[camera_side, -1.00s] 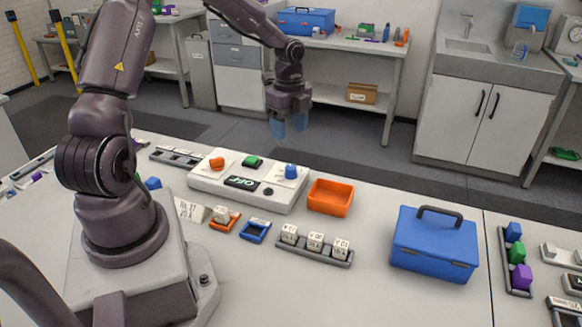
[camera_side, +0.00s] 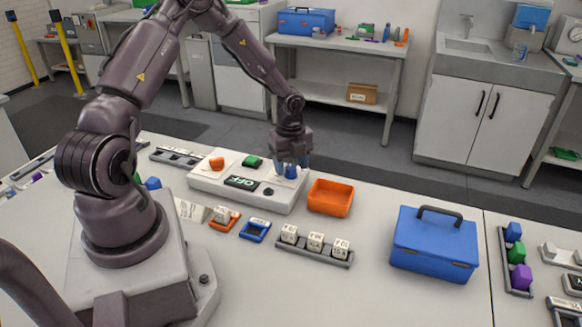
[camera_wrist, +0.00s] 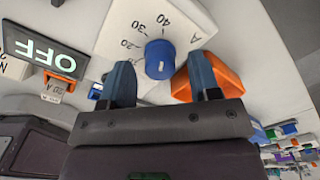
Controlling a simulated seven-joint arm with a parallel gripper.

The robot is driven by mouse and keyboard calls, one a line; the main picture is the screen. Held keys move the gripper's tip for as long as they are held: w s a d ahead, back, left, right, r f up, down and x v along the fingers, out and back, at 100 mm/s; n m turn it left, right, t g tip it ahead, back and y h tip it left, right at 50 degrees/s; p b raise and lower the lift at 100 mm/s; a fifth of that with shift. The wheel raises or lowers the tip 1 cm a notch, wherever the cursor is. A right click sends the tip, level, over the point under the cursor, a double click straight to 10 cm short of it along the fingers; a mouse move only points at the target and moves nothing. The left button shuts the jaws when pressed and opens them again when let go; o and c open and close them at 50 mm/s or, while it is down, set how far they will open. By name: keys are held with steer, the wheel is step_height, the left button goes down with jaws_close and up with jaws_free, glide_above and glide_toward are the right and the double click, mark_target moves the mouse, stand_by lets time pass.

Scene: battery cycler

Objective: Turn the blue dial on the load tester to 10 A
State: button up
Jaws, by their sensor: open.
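The load tester (camera_side: 235,192) is a white box on the bench with an orange knob (camera_side: 217,163), a green button (camera_side: 253,161), a dark display reading OFF (camera_side: 241,182) and the blue dial (camera_side: 291,171). In the wrist view the blue dial (camera_wrist: 160,59) has a small white mark and a scale (camera_wrist: 150,22) around it; 20, 30, 40 and A are legible. I cannot tell which number the mark points to. My gripper (camera_side: 291,168) is open, low over the dial. In the wrist view its blue fingers (camera_wrist: 163,80) stand either side of the dial's near edge, apart from it.
An orange tray (camera_side: 331,197) stands close to the right of the tester. In front are a rack of white blocks (camera_side: 315,245), a blue holder (camera_side: 255,231) and an orange holder with a block (camera_side: 224,219). A blue case (camera_side: 434,244) stands farther right.

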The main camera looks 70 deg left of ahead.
steer(key=shift+f, duration=0.6)
steer(key=c, duration=0.9)
steer(key=shift+c, duration=0.2)
